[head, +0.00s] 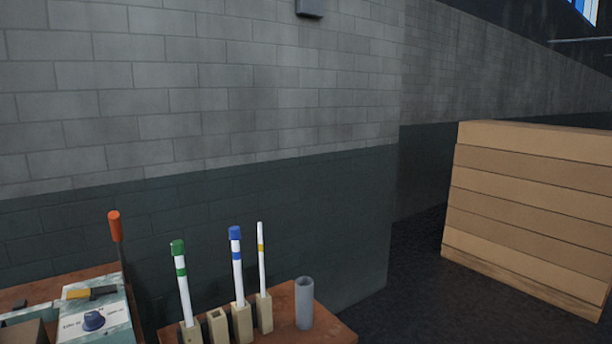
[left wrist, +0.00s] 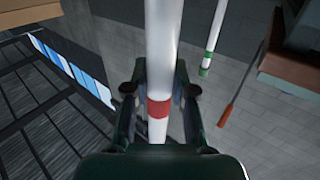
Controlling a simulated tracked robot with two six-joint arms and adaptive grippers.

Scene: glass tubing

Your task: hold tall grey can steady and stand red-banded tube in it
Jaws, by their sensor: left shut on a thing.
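The tall grey can (head: 304,303) stands upright and open-topped near the right end of the brown bench in the head view. It looks empty, though its inside is barely seen. The red-banded tube (left wrist: 162,45) is white with a red band and shows in the left wrist view only. My left gripper (left wrist: 160,92) is shut on this tube, with one finger on each side near the red band. The tube's upper end in that picture runs out of frame. Neither gripper shows in the head view, and my right gripper is in no view.
Green-banded (head: 183,285), blue-banded (head: 238,265) and yellow-banded (head: 262,260) tubes stand in beige holders just left of the can. A box with a blue knob (head: 94,320) and an orange-handled lever (head: 114,226) are further left. Stacked boards (head: 530,215) stand at right.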

